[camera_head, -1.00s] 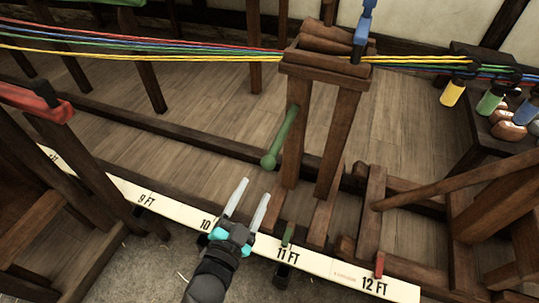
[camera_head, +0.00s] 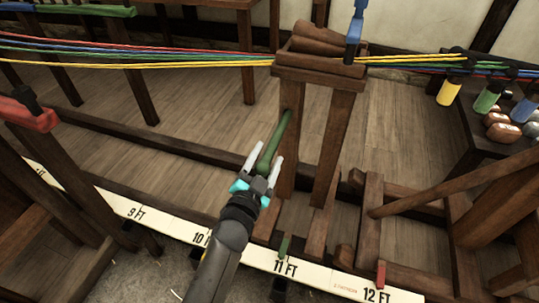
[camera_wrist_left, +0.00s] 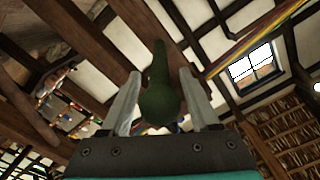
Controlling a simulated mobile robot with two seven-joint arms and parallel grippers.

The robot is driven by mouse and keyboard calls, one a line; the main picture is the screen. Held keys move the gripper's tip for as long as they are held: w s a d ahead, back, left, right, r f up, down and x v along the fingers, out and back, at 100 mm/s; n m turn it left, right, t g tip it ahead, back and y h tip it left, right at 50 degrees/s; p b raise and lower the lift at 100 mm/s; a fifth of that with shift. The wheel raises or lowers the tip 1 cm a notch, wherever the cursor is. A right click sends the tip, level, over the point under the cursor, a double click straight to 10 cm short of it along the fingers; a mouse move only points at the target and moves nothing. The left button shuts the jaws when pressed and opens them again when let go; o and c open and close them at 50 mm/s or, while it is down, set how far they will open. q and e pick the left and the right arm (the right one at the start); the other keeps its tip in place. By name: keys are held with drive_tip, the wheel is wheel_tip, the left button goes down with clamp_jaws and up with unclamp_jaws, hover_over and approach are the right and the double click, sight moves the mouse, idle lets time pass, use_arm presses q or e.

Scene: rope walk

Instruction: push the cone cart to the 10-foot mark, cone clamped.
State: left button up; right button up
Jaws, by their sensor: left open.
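The cone cart (camera_head: 325,85) is a brown wooden frame with the grooved wooden cone (camera_head: 318,49) on top. A blue clamp lever (camera_head: 355,32) stands upright at the cone's right. A green push handle (camera_head: 278,137) sticks out from the cart's left side. My left gripper (camera_head: 264,165) is open, its fingers on either side of the handle's near end. In the left wrist view the handle (camera_wrist_left: 158,90) lies between the spread fingers; contact is unclear. The cart's green pointer (camera_head: 284,246) is at the 11 FT label on the white scale (camera_head: 325,281). My right gripper is out of view.
Red, blue, green and yellow strands (camera_head: 150,58) run across to the cone and on to spools (camera_head: 449,91) at right. A red marker (camera_head: 381,274) stands by 12 FT. A post with a red top (camera_head: 28,112) is at left. The track between is clear.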

use_arm(q)
drive_tip(key=shift+x, duration=1)
clamp_jaws()
drive_tip(key=shift+f, duration=0.1)
idle(0.8)
